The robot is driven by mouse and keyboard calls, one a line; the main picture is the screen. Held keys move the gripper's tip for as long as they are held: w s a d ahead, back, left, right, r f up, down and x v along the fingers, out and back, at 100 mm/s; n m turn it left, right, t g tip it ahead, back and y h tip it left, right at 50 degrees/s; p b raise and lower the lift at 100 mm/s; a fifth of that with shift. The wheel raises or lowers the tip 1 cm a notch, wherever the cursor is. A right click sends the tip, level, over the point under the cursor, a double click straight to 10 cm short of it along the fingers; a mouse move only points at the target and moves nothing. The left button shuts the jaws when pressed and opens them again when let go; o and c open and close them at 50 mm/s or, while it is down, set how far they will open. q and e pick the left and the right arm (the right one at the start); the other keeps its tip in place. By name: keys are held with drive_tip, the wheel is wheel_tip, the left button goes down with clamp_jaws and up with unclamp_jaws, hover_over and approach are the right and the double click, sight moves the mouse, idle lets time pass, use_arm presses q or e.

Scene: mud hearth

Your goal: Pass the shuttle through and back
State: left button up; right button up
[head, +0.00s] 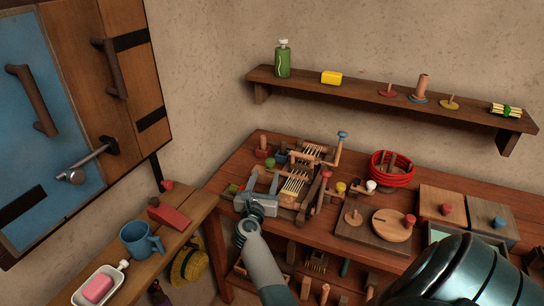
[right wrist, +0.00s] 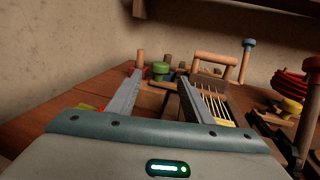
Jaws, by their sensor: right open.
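A small wooden loom (head: 294,187) with pale warp threads stands on the workbench, left of its middle. In the right wrist view its threads and frame (right wrist: 215,98) are just right of the right finger. My right gripper (head: 263,180) is open at the bench's left end, beside the loom, its fingers pointing toward the back. I cannot make out the shuttle for certain; small red and yellow parts (right wrist: 88,107) show partly hidden beside the left finger. My left gripper is not in view.
A red coil (head: 391,170) and a board with a wooden disc (head: 390,225) lie to the right. A wall shelf (head: 370,92) hangs above. A side bench with a blue mug (head: 138,240) is at left.

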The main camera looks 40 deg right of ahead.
sight(271, 159)
drive_tip(key=p+x, duration=0.1)
drive_tip(key=x, duration=1)
drive_tip(key=shift+w, duration=0.1)
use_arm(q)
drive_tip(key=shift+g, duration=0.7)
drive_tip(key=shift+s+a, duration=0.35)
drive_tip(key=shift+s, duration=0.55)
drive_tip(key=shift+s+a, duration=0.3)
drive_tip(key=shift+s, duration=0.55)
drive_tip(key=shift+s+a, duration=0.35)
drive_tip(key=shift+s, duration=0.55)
use_arm(e)
drive_tip(key=shift+w+d, duration=0.35)
drive_tip(key=shift+d, duration=0.25)
